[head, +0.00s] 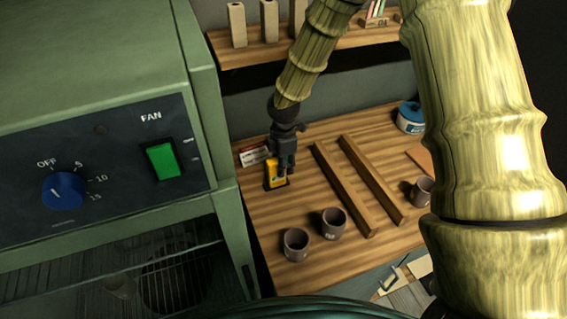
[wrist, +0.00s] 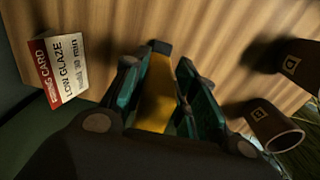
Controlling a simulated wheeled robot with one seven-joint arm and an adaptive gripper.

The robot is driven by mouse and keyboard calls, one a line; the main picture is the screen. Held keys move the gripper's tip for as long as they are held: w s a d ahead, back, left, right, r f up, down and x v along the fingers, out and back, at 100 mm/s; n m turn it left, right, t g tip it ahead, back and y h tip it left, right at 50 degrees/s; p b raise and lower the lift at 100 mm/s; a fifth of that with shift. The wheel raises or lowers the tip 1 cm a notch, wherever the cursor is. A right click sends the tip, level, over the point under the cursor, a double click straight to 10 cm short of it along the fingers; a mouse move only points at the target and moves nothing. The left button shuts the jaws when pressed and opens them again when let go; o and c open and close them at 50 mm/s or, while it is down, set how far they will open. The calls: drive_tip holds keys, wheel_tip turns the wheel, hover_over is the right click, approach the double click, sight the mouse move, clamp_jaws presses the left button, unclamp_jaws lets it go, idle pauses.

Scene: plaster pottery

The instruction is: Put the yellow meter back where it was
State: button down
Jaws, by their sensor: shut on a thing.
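The yellow meter (head: 271,174) is at the left end of the wooden table, beside a small card. My gripper (head: 284,166) comes down on it from above and is shut on it. In the wrist view the yellow meter (wrist: 157,105) lies between the two green fingers of my gripper (wrist: 165,90), its dark end pointing away. The fingers hide part of it. I cannot tell whether the meter touches the table.
A red and white card (head: 256,156) stands just behind the meter. Two wooden bars (head: 347,190) lie to the right. Several brown mugs (head: 297,243) stand on the table (head: 270,222). A blue and white tub (head: 410,118) is at the back right. A green cabinet (head: 235,215) borders the left.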

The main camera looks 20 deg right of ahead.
drive_tip(key=shift+f, duration=0.15)
drive_tip(key=c, duration=1.1)
unclamp_jaws()
drive_tip(key=shift+r, duration=0.2)
drive_tip(key=shift+r+b, duration=2.05)
drive_tip(key=shift+r, duration=3.9)
